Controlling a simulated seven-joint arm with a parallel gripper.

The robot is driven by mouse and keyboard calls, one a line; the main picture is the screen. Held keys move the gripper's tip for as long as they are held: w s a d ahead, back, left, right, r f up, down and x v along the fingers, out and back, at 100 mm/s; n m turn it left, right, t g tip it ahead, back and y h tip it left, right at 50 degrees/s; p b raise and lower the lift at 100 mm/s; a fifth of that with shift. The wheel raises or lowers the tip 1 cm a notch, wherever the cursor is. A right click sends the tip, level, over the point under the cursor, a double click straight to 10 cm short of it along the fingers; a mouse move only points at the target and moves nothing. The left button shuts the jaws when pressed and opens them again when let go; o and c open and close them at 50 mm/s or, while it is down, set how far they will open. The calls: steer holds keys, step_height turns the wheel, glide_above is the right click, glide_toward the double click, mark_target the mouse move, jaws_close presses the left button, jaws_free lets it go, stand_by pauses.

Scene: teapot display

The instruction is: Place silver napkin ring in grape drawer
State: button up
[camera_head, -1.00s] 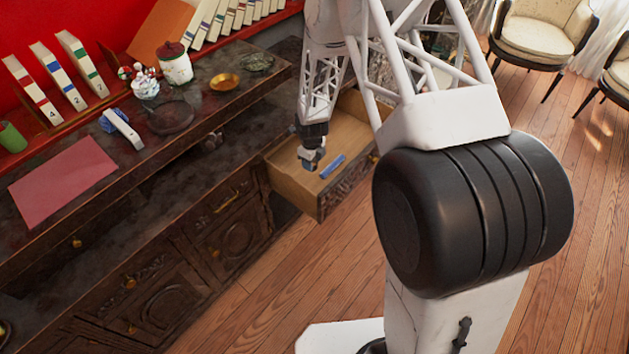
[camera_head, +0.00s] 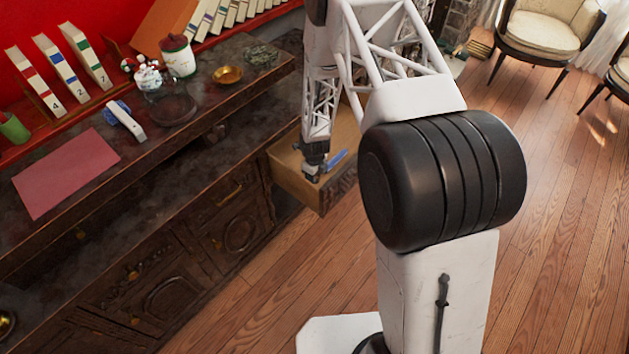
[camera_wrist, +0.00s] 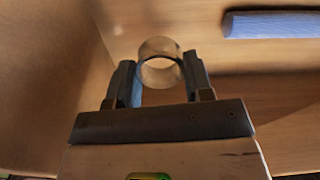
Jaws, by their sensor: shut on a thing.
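The silver napkin ring (camera_wrist: 160,62) is a short shiny band between the two fingers of my gripper (camera_wrist: 160,80) in the wrist view. My gripper is shut on it. In the head view my gripper (camera_head: 313,176) is down at the open drawer (camera_head: 298,186), near its front left corner; the ring is too small to make out there. The wooden drawer floor (camera_wrist: 220,70) lies beneath the ring in the wrist view. I cannot tell whether the ring touches the floor. No grape mark on the drawer is visible.
A blue bar-shaped object (camera_wrist: 270,24) lies in the drawer to the right of the ring. Drawer walls (camera_wrist: 50,70) stand close on the left. The dark cabinet (camera_head: 120,240) carries a red mat (camera_head: 66,172), a brass dish (camera_head: 228,75) and several books.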

steer(key=shift+f, duration=2.1)
steer(key=shift+f, duration=0.1)
steer(key=o, duration=0.9)
step_height(320, 180, up, 12)
steer(key=shift+r, duration=0.2)
